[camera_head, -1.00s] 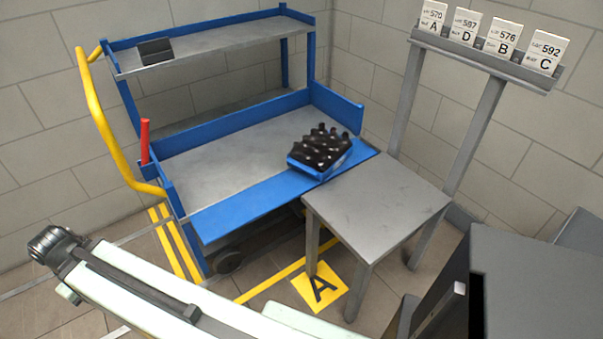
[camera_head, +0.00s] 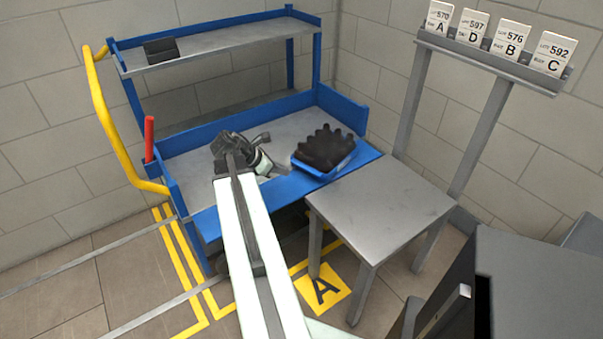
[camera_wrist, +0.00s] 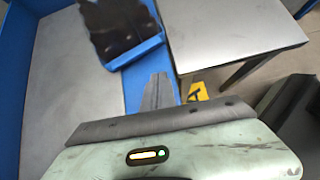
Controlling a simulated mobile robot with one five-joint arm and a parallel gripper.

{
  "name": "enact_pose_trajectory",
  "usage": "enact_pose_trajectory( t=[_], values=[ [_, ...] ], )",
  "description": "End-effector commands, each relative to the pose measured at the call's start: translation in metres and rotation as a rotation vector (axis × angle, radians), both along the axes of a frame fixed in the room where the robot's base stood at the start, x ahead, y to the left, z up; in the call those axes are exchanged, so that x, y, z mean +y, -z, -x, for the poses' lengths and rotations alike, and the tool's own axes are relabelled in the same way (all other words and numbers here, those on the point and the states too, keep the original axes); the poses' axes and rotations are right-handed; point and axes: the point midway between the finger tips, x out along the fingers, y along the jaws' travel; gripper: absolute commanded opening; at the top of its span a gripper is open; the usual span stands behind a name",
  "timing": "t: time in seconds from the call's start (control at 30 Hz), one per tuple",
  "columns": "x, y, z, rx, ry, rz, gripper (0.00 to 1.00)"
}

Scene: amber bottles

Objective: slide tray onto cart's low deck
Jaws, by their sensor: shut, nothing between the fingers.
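The blue tray (camera_head: 318,172) holds several dark bottles (camera_head: 325,147). It sits at the right end of the cart's low deck (camera_head: 196,145), its near edge by the blue front flap (camera_head: 283,188). In the wrist view the tray (camera_wrist: 137,56) is at the top, cut off by the frame edge, with the grey deck (camera_wrist: 65,90) left of it. My gripper (camera_head: 264,166) is above the low deck, left of the tray and apart from it. It is shut and empty; its fingers (camera_wrist: 158,92) point toward the tray in the wrist view.
A grey table (camera_head: 380,205) adjoins the flap's right end. A yellow handle (camera_head: 104,115) and red lever (camera_head: 149,138) are at the cart's left. The deck's left part is clear.

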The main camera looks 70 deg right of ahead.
Motion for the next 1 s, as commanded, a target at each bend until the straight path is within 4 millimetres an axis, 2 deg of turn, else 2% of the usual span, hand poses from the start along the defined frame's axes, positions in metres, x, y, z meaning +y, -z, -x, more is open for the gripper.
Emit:
enact_pose_trajectory(
  t=[0.2, 0.47, 0.53, 0.7, 1.0],
  values=[
    [-0.024, 0.038, 0.017, -0.002, 0.004, -0.001, 0.00],
    [-0.056, 0.077, 0.040, -0.003, 0.004, 0.001, 0.00],
    [-0.067, 0.068, 0.047, -0.002, 0.005, 0.000, 0.00],
    [-0.083, 0.067, 0.059, -0.003, 0.004, 0.000, 0.00],
    [-0.086, 0.067, 0.063, -0.003, 0.003, 0.000, 0.00]
  ],
)
